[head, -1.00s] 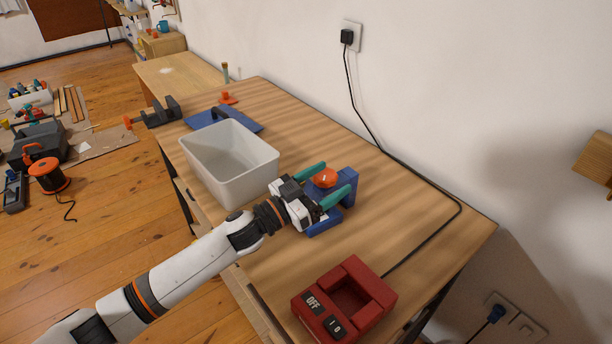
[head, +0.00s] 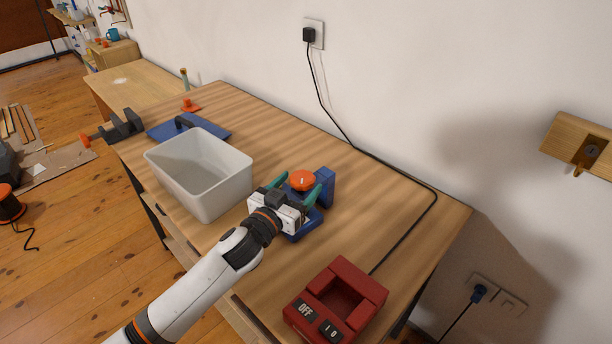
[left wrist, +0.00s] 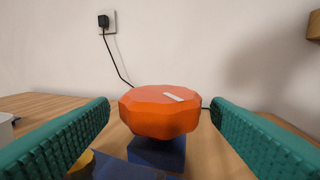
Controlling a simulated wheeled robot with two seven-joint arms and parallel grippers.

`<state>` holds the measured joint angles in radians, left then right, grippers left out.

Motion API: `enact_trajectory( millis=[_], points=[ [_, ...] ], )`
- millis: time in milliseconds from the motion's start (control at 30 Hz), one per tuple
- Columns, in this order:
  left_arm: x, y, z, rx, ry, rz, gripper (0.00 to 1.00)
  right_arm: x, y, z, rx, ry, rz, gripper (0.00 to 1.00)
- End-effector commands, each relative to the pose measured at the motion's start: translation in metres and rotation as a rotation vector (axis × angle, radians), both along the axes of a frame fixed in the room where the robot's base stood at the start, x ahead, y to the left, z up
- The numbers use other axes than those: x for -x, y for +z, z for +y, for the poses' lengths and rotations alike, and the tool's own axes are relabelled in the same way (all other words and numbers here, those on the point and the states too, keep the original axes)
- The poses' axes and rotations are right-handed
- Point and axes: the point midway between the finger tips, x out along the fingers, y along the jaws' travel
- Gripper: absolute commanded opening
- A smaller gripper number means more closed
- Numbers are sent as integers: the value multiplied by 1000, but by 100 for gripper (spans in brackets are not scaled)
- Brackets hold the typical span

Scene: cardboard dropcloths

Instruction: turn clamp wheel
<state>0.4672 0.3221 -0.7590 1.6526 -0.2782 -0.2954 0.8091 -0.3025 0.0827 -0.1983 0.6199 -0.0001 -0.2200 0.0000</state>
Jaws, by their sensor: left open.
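The clamp wheel (head: 302,180) is an orange, many-sided knob on top of a blue clamp (head: 325,188) that stands on the workbench. In the left wrist view the wheel (left wrist: 160,110) sits in the middle, with a pale mark on its top, above a blue post (left wrist: 157,153). My left gripper (head: 296,191) is open at the clamp, its teal fingers on either side of the wheel. In the left wrist view gaps show between the wheel and both fingers of the left gripper (left wrist: 162,122). Part of the clamp is hidden behind the gripper. My right gripper is not in view.
A white bin (head: 200,173) stands left of the gripper. A red switch box (head: 335,303) is at the near right of the workbench (head: 395,205). A black cable (head: 372,152) runs along the back. A blue lid-like piece (head: 190,130) lies behind the bin.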

Motion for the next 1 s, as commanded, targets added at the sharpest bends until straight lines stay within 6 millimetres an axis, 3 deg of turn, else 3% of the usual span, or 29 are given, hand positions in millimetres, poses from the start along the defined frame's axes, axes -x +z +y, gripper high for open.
enact_trajectory(
  millis=[233,633,900,1000],
  points=[
    [-29,0,-18,1,-1,-1,72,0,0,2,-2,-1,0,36],
    [-35,0,-22,1,-1,1,72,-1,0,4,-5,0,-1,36],
    [-35,0,-22,0,-1,1,28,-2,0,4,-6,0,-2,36],
    [-35,1,-22,-1,-9,0,27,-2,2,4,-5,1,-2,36]
  ],
)
